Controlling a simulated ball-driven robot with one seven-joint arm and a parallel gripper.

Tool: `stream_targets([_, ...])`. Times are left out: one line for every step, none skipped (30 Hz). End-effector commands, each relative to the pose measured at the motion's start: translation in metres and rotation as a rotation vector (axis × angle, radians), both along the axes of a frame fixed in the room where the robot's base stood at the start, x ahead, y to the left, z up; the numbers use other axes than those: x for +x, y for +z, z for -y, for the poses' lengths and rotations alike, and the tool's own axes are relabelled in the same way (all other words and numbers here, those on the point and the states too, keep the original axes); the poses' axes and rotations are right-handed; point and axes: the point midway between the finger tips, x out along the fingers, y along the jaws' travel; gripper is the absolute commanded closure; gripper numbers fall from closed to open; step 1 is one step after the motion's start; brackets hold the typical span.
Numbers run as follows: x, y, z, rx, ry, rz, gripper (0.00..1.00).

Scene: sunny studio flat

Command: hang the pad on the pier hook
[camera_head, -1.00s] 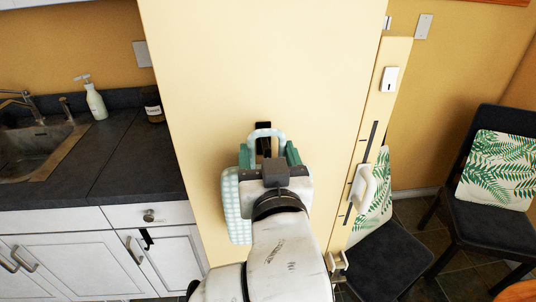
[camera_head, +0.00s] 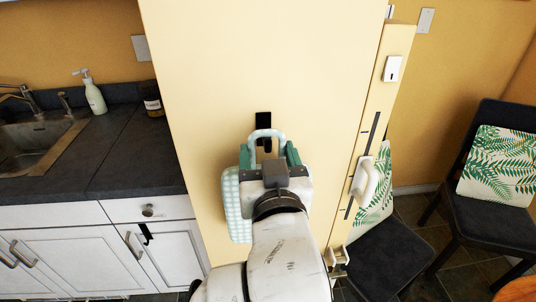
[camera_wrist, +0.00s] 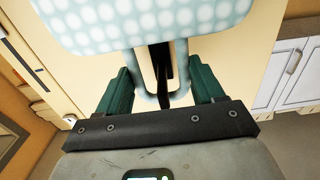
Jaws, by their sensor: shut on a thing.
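The pad (camera_head: 236,212) is pale teal with white dots and has a pale blue loop (camera_head: 266,133) at its top. My gripper (camera_head: 266,154) is shut on the pad at the loop, with a green finger on each side. The black pier hook (camera_head: 263,119) is on the cream pier face, just above and behind the loop. In the wrist view the pad (camera_wrist: 140,22) fills the top, and a dark part of the hook (camera_wrist: 164,62) shows between the loop's two sides. I cannot tell whether the loop is around the hook. My gripper hides much of the pad.
The cream pier (camera_head: 260,55) stands directly ahead. A dark counter (camera_head: 110,160) with a sink and a soap bottle (camera_head: 93,92) is on the left. A white handle (camera_head: 364,182) is on the pier's right side. Chairs with leaf-print cushions (camera_head: 497,168) stand at the right.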

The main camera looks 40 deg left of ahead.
Motion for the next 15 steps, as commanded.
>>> stream_targets([-0.0001,0.0005,0.0001,0.001,0.0,0.001,0.74])
stream_targets([-0.0001,0.0004,0.0001,0.001,0.0,0.001,0.74])
stream_targets([-0.0001,0.0002,0.0001,0.001,0.0,0.001,0.74])
stream_targets([0.0,-0.0001,0.0001,0.001,0.0,0.001,0.74])
stream_targets([0.0,-0.0004,0.0001,0.001,0.0,0.001,0.74])
stream_targets([-0.0001,-0.001,0.0001,0.001,0.0,0.001,0.74])
stream_targets([-0.0001,-0.0015,0.0001,0.001,0.0,0.001,0.74])
stream_targets([0.0,-0.0021,0.0,0.001,0.0,0.001,0.74])
stream_targets([0.0,-0.0028,0.0,0.0,0.0,0.0,0.74])
stream_targets([0.0,-0.0035,0.0,0.0,0.0,0.0,0.74])
stream_targets([0.0,-0.004,0.0,0.0,0.0,0.0,0.74])
stream_targets([-0.0001,-0.0048,0.0,0.0,0.0,0.0,0.74])
stream_targets([-0.0001,-0.0054,0.0,0.0,0.0,0.0,0.74])
stream_targets([-0.0001,-0.0059,0.0,0.0,0.0,0.0,0.74])
stream_targets([-0.0001,-0.0067,0.0,0.0,0.0,0.0,0.74])
